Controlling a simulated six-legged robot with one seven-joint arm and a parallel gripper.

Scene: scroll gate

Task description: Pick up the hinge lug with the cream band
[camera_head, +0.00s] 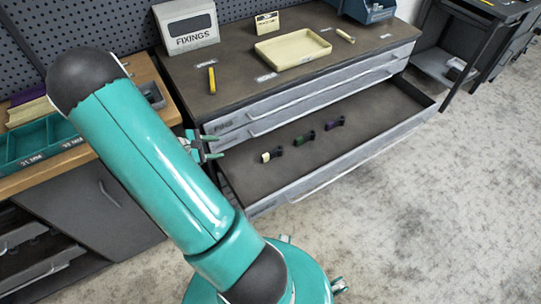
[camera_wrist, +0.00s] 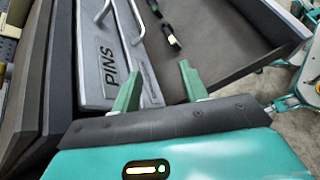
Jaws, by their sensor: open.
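The hinge lug with the cream band (camera_head: 270,156) lies in the open drawer (camera_head: 365,120), nearest my gripper of three small dark lugs. In the wrist view a dark lug with a pale band (camera_wrist: 173,39) lies beyond the fingertips, apart from them. One lug with a green band (camera_head: 304,138) and one with a purple band (camera_head: 335,123) lie farther right in the drawer. My gripper (camera_head: 213,147) is at the drawer's left end, left of the cream-banded lug. Its green fingers (camera_wrist: 158,84) are apart with nothing between them.
Closed drawers (camera_head: 300,95) are above the open one, and a PINS label (camera_wrist: 106,63) shows close to my fingers. The cabinet top holds a FIXINGS box (camera_head: 188,27), a cream tray (camera_head: 293,50) and a yellow-marked item (camera_head: 212,80). A wooden bench (camera_head: 85,150) stands left.

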